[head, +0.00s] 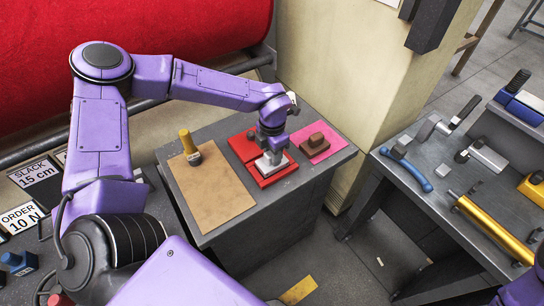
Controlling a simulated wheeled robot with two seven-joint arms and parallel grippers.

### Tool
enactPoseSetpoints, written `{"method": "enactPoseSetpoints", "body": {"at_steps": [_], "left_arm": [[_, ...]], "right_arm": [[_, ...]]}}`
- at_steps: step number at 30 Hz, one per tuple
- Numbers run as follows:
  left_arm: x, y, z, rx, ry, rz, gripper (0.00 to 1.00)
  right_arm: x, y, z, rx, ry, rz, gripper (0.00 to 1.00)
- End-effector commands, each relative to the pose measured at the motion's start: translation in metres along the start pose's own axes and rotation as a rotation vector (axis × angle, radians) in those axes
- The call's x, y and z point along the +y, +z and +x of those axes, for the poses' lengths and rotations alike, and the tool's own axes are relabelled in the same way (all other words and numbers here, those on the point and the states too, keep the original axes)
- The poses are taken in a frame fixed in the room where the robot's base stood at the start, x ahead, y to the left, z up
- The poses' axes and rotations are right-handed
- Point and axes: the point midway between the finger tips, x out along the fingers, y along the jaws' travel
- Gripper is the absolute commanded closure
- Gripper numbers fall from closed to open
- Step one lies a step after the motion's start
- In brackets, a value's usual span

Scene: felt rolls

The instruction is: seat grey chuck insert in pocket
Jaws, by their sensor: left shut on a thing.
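The grey chuck insert (272,165) is a light grey block at the front of the red fixture on the small grey table. My left gripper (271,152) points down from above and is shut on it. The red fixture (287,172) shows around the insert, and the pocket itself is hidden under the insert and gripper. I cannot tell whether the insert rests in the pocket or is just above it. My right gripper is out of view; only a purple part of mine shows at the lower right edge.
A brown board (213,195) with a yellow-handled tool (188,146) lies left of the fixture. A brown block (316,141) sits on a pink mat (330,136) to the right. A beige pillar (345,75) stands behind. A tool-covered bench (420,165) is at right.

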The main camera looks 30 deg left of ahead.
Motion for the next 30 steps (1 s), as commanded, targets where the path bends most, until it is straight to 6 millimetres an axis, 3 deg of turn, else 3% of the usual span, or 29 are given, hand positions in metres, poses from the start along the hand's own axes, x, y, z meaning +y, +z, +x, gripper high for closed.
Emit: {"method": "enactPoseSetpoints", "body": {"at_steps": [30], "left_arm": [[0.000, 0.000, 0.013, -0.001, 0.000, 0.000, 1.00]], "right_arm": [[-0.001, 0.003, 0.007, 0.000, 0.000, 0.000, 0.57]]}}
